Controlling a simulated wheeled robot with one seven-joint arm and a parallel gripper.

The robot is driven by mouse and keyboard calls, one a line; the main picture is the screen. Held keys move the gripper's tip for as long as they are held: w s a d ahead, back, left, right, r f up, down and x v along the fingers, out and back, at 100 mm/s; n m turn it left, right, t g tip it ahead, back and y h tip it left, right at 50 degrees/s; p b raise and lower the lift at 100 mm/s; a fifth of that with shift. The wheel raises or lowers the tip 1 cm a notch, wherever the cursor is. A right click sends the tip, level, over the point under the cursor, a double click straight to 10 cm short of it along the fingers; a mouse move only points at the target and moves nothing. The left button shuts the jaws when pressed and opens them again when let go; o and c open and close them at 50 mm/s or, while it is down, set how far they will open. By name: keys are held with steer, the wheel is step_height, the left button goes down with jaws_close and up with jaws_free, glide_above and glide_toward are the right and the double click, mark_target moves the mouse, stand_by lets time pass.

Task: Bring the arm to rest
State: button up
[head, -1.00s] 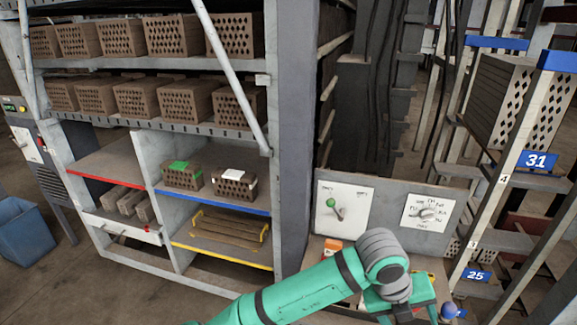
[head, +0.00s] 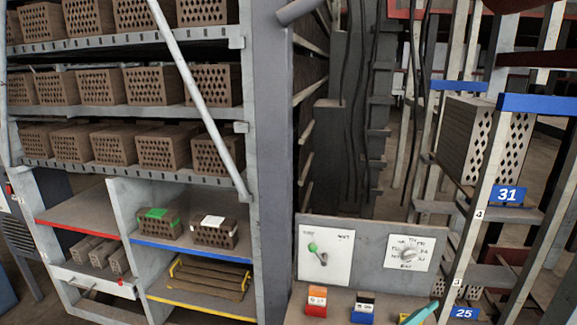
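My gripper is out of view. A small teal piece at the bottom edge, right of the blue box, matches my arm's colour, but too little of it shows to tell what it is. No held object shows.
A grey panel (head: 376,262) carries a green-knobbed lever (head: 318,252) and a dial (head: 408,254). An orange box (head: 316,301) and a blue box (head: 362,308) stand below it. Brick shelves (head: 130,120) fill the left. A rack (head: 490,190) with labels 31 and 25 stands at right.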

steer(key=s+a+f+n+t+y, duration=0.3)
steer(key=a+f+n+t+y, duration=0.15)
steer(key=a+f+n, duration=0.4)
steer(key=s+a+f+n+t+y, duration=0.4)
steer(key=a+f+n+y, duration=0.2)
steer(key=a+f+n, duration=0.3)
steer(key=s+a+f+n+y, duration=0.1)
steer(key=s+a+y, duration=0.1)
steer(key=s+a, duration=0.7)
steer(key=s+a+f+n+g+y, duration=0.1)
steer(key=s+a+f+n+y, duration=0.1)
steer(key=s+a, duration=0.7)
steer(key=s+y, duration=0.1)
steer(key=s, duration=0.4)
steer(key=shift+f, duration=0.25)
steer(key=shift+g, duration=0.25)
